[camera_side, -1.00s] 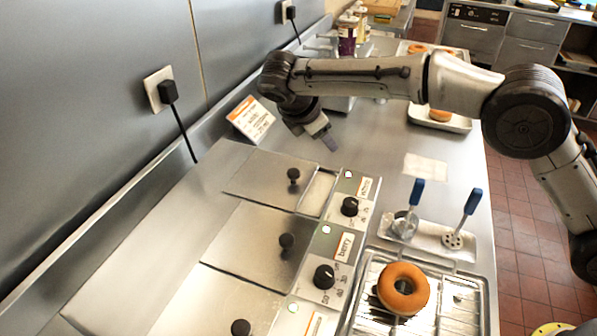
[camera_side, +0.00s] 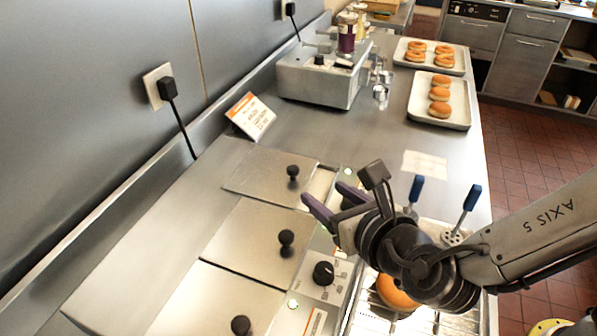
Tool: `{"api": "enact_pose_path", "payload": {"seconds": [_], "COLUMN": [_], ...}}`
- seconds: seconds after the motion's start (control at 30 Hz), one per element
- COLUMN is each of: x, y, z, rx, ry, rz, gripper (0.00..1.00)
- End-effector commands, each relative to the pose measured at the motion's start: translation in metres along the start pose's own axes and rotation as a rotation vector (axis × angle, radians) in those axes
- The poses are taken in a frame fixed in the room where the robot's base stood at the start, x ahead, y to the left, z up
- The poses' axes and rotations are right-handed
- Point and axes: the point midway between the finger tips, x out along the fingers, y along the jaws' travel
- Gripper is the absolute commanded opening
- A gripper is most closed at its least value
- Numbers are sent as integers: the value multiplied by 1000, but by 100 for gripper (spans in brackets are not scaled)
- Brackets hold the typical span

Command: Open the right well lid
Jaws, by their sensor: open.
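Three flat steel well lids lie in a row on the counter, each with a black knob. The far lid (camera_side: 262,176), furthest right in the picture, has its knob (camera_side: 293,171) standing up. The middle lid (camera_side: 250,238) has a knob (camera_side: 286,238), and the near lid (camera_side: 195,308) has another (camera_side: 240,325). All three lie flat; I cannot tell which the task calls right. My gripper (camera_side: 320,191) is open and empty, its purple fingers pointing left over the right edge of the wells, between the far and middle knobs. It appears apart from both knobs and hides the far dial.
A doughnut (camera_side: 395,292) on a wire rack is partly behind my gripper. Blue-handled tools (camera_side: 470,203) stand beside it. A sign (camera_side: 250,116), a steel machine (camera_side: 318,82) and trays of doughnuts (camera_side: 466,118) are further back. The counter left of the lids is clear.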

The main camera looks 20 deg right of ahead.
Motion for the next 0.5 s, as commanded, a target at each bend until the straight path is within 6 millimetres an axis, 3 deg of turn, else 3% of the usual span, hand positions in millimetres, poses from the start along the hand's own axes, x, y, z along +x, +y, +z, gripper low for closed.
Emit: {"api": "enact_pose_path", "payload": {"seconds": [0.5], "x": [98], "y": [-2], "z": [-1], "rx": [1], "ry": [3], "rz": [-7], "gripper": [60]}}
